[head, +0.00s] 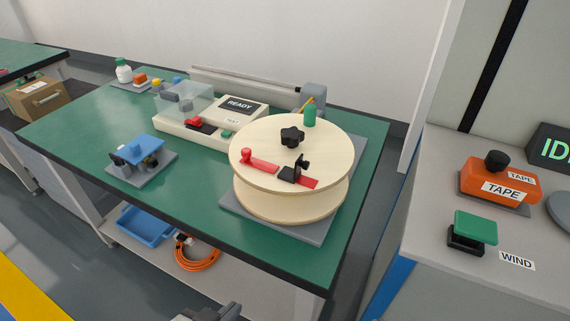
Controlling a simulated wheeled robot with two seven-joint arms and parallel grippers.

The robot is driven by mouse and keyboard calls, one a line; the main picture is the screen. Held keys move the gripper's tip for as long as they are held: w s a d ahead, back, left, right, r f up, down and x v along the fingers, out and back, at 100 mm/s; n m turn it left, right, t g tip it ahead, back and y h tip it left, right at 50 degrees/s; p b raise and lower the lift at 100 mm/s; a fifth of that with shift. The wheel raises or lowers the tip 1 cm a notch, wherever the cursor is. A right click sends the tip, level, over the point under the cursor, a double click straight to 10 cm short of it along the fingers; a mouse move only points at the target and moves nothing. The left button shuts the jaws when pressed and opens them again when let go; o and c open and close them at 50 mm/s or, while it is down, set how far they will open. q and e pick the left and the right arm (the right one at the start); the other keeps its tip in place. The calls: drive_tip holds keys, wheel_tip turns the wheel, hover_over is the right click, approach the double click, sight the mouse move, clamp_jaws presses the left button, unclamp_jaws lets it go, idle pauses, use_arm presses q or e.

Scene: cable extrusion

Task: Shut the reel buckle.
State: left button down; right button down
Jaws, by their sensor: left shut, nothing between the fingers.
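The wooden reel (260,180) lies flat on a grey base plate (236,216) at the right end of the green table. On its top face is the reel buckle: a black clip (292,175) with a part standing up, in line with a red strip (262,165) that has a red knob (246,154) at its left end. Red also shows to the right of the clip. I cannot tell whether the clip is fastened. My left gripper (207,314) shows only in part at the bottom edge, shut and empty, well below and in front of the reel. My right gripper is out of view.
A blue clamp fixture (142,150) stands left. An orange tape unit (498,186) and green WIND button (476,225) sit right.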

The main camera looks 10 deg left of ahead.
use_arm(q)
drive_tip(key=w+d+r+m+t+h+b, duration=0.1)
drive_tip(key=w+d+r+m+h+b, duration=0.1)
drive_tip(key=r+m, duration=0.8)
drive_tip(key=w+d+r+m+t+h+b, duration=0.2)
drive_tip(key=w+d+r+m+h, duration=0.3)
drive_tip(key=r+m, duration=0.5)
drive_tip(key=w+d+m, duration=0.1)
drive_tip(key=d+m, duration=0.1)
drive_tip(key=m, duration=0.2)
drive_tip(key=shift+w+d+b, duration=0.3)
drive_tip(key=shift+w, duration=0.1)
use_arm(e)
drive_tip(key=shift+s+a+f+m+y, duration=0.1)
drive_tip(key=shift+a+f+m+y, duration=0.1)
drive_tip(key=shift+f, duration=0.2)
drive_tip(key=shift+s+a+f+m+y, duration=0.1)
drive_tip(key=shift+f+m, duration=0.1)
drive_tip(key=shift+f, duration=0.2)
use_arm(q)
drive_tip(key=r+x, duration=0.1)
drive_tip(key=x, duration=0.9)
drive_tip(key=a, duration=0.2)
drive_tip(key=w+a, duration=0.1)
drive_tip(key=a, duration=0.1)
drive_tip(key=shift+w+p, duration=0.1)
drive_tip(key=shift+p, duration=0.3)
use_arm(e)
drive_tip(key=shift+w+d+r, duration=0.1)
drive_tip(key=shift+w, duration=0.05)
